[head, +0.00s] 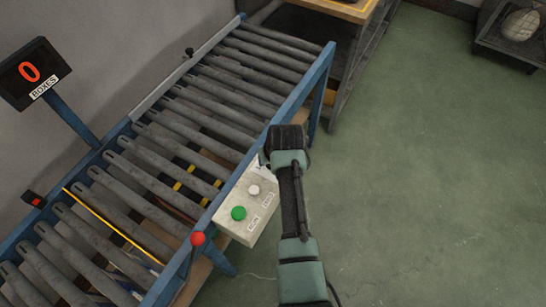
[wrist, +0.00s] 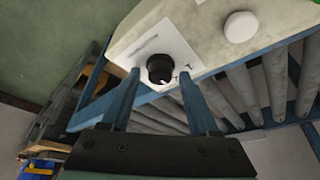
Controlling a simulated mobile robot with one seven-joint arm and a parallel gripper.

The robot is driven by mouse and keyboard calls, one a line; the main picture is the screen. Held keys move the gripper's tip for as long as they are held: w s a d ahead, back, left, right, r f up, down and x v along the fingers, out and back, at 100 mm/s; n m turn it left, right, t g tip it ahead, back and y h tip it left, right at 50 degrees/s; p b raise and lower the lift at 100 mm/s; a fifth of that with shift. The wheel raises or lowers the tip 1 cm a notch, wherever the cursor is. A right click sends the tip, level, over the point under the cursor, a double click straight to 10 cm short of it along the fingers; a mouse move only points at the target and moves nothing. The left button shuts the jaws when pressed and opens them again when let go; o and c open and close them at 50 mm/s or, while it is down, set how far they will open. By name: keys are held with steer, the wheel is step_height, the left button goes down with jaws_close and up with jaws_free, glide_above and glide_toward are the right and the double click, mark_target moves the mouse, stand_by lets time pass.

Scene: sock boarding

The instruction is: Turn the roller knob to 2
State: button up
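The roller knob (wrist: 160,68) is a small round black knob on a white plate (wrist: 183,45) of the control box, with a short white mark near its lower edge. Small marks are printed beside it, too small to read. My gripper (wrist: 159,76) is open, with one blue finger on each side of the knob and a gap on both sides. I cannot tell whether the fingertips reach down around it. In the head view the control box (head: 235,228) is on the near side of the roller conveyor, and my arm hides the knob.
The box also carries a green button (head: 238,213) and a white button (head: 254,190). A red button (head: 198,238) sits on the conveyor's blue frame. The conveyor (head: 215,95) runs diagonally. A display (head: 30,73) reads 0 boxes. The green floor (head: 430,170) to the right is clear.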

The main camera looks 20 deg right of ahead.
steer(key=shift+o, duration=0.4)
steer(key=p+v, duration=0.1)
steer(key=v, duration=1.2)
steer(key=shift+p, duration=0.35)
steer(key=shift+w, duration=0.1)
steer(key=w+a+r+t+h+p, duration=0.1)
steer(key=w+a+r+t, duration=0.15)
steer(key=r, duration=0.75)
steer(key=w+a+r+t, duration=0.1)
steer(key=w+r+t, duration=0.3)
steer(key=r, duration=0.6)
steer(key=w+a+r+t+h+p, duration=0.1)
steer(key=w+a+r+t, duration=0.2)
steer(key=r, duration=0.7)
steer(key=s+a+r+n+t+y, duration=0.15)
steer(key=r+t, duration=0.25)
steer(key=r, duration=0.5)
steer(key=s+a+r+t, duration=0.3)
steer(key=r, duration=0.6)
steer(key=s+a+r+t, duration=0.2)
steer(key=s+r+t, duration=0.1)
steer(key=s+r, duration=0.3)
steer(key=s+a+r+t+y+p, duration=0.1)
steer(key=s+a+r+t, duration=0.1)
steer(key=s+r, duration=0.4)
step_height(320, 180, up, 2)
steer(key=shift+a+r+t, duration=0.1)
steer(key=shift+a+t, duration=0.1)
steer(key=shift+t, duration=0.45)
